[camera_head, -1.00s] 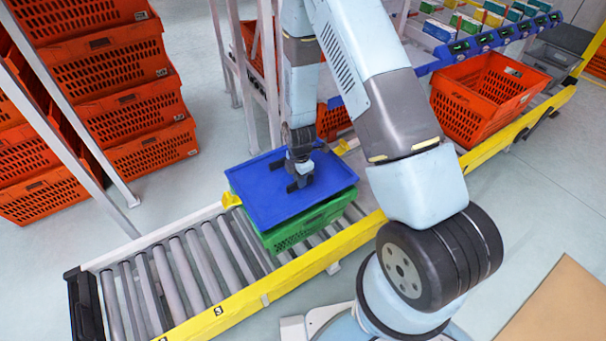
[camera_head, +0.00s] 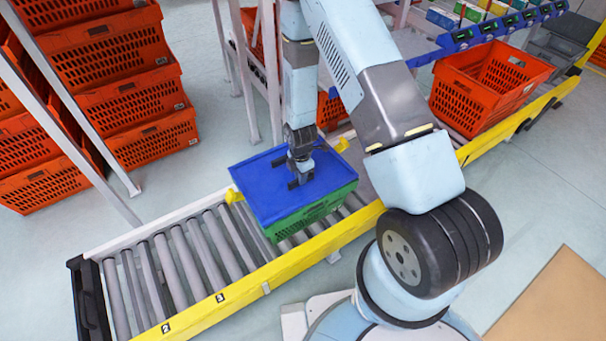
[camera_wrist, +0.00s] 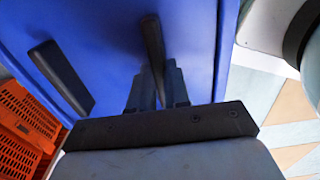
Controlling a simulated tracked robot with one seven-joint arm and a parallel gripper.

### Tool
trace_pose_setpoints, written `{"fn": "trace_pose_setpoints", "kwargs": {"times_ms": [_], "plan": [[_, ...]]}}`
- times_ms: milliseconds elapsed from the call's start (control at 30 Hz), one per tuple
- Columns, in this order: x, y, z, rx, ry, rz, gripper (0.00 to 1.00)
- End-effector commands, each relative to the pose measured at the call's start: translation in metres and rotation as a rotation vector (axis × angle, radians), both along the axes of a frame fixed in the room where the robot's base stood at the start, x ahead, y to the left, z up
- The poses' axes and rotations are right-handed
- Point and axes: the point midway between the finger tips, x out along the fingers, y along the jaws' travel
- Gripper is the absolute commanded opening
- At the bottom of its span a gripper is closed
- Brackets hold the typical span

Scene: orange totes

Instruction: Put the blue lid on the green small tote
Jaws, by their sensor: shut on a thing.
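The blue lid (camera_head: 265,200) lies over the top of the green small tote (camera_head: 312,212) on the roller conveyor. In the head view its edges look nearly lined up with the tote's rim; whether it is fully seated cannot be told. My gripper (camera_head: 300,172) points down onto the lid and is shut on one of its dark handles. In the wrist view the fingers (camera_wrist: 157,88) meet at a dark handle (camera_wrist: 152,45) on the blue lid (camera_wrist: 105,40). A second dark handle (camera_wrist: 62,77) stands free to the left. The tote is hidden in the wrist view.
The conveyor (camera_head: 190,260) has bare rollers left of the tote and a yellow front rail. An orange tote (camera_head: 490,90) stands further right on the line. Stacked orange totes (camera_head: 110,85) fill the left. Grey posts (camera_head: 240,75) stand behind my gripper.

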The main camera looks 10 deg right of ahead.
Motion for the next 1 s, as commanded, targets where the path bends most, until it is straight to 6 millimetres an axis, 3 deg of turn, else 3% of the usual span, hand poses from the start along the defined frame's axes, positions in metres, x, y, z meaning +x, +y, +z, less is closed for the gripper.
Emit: {"fn": "trace_pose_setpoints", "kwargs": {"times_ms": [967,1000], "plan": [[-0.0014,-0.0016,-0.0076,-0.002,0.004,-0.002,0.00],[-0.0014,-0.0018,-0.0077,-0.001,0.004,-0.002,0.19]]}}
